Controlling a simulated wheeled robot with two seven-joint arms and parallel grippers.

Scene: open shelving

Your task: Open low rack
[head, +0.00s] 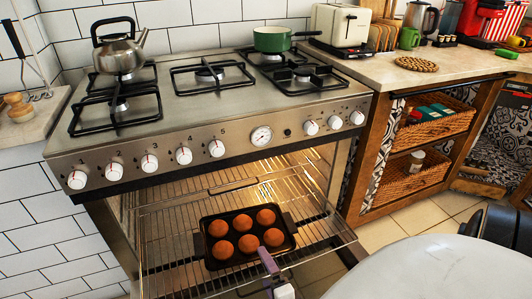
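The oven (225,130) is below the stove top, and its lit interior shows. A wire rack (165,225) reaches towards me at the oven opening. A dark tray (207,251) with several round brown buns sits on the wire bars. More bars show around and below the tray, but I cannot tell clearly which belong to the low rack. My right gripper (271,267) is at the bottom centre, by the tray's near right edge. I see it narrow, so its opening and any contact with the rack are unclear. My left gripper is not in view.
A kettle (118,56) and a green pan (272,40) stand on the stove. A counter with a toaster (341,25) and wooden shelving with baskets (433,128) is on the right. Tiled floor (378,232) shows between the oven and my white body part.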

